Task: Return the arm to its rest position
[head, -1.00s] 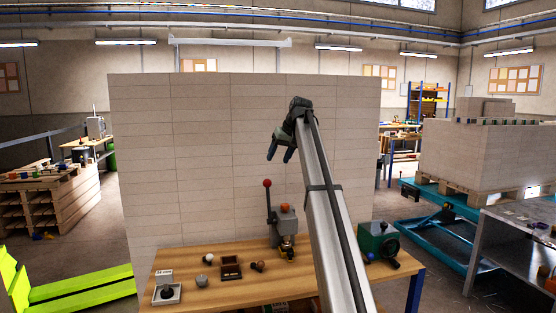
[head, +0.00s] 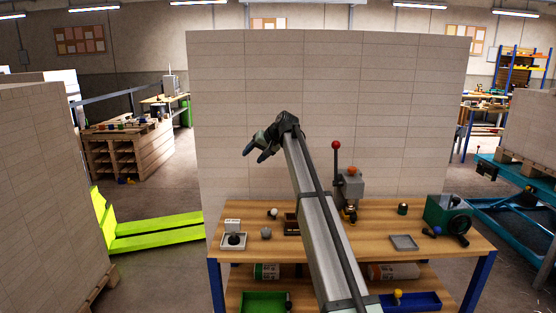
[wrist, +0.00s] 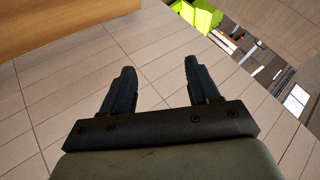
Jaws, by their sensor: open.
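My gripper (head: 254,150) is at the end of my raised, outstretched arm, above the workbench and in front of the pale block-patterned wall panel (head: 400,110). Its two dark fingers are apart with nothing between them. In the wrist view my gripper (wrist: 157,80) also shows open and empty, with the tiled panel surface behind the fingers. My arm hides part of the workbench.
Below stands a wooden workbench (head: 455,238) with a lever press (head: 348,190), a green machine (head: 447,212), a grey tray (head: 404,242) and small parts. A yellow-green forklift-like frame (head: 150,232) lies left. A tall pale stack (head: 45,180) fills the left edge.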

